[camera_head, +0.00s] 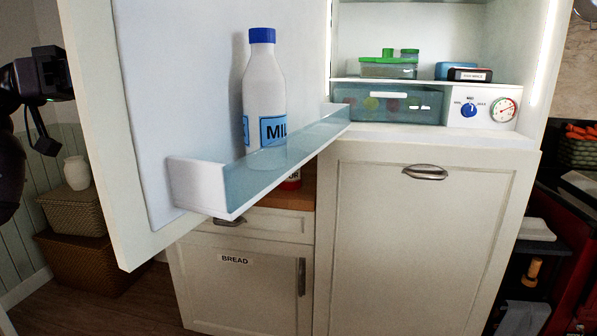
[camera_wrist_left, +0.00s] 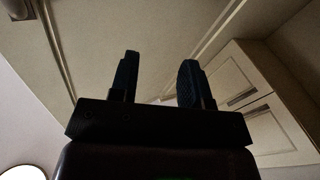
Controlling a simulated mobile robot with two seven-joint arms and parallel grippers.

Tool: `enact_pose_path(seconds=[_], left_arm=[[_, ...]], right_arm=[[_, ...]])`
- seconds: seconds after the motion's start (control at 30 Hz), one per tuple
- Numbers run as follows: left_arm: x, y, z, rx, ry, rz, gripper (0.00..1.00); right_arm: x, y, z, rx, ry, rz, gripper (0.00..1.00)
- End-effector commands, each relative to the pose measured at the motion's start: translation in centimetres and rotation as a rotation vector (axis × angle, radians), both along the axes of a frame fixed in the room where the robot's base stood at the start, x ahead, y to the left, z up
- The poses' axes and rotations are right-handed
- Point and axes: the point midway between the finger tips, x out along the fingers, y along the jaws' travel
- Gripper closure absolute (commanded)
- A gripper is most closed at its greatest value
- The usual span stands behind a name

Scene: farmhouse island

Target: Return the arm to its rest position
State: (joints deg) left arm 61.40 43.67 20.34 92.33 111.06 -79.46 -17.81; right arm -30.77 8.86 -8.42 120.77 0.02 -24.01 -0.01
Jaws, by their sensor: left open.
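My left arm (camera_head: 22,90) comes in at the left edge of the head view, to the left of the open fridge door (camera_head: 95,110). Its front end reaches the door's outer edge, and the fingers are not clearly visible there. In the left wrist view my left gripper (camera_wrist_left: 158,78) has its two dark fingers apart with nothing between them. Pale panelling lies beyond the fingers. My right gripper is in neither view.
The open door carries a shelf (camera_head: 205,190) with a milk bottle (camera_head: 264,85). The fridge interior holds a drawer (camera_head: 388,105) and green containers (camera_head: 388,67). Baskets (camera_head: 85,212) and a vase (camera_head: 77,173) stand at the left. Cabinets (camera_head: 245,270) stand below.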

Motion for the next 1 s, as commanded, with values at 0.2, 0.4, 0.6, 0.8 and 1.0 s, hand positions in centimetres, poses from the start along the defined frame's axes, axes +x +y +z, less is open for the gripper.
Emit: enact_pose_path(seconds=[0.2,0.4,0.6,0.8,1.0], left_arm=[[5.3,-1.0,-4.3,0.009,0.043,0.330,0.57],[8.5,-0.8,-11.2,0.044,0.048,0.606,0.57],[8.9,-0.4,-19.7,0.110,0.017,0.835,0.57],[6.4,-0.4,-28.5,0.201,-0.034,0.995,0.57],[1.8,-1.1,-36.3,0.297,-0.075,1.084,0.57]], right_arm=[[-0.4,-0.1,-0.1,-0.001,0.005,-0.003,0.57],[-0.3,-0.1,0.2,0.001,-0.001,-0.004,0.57],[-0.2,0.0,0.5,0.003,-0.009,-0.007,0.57],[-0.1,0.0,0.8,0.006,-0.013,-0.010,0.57],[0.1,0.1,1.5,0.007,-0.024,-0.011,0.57]])
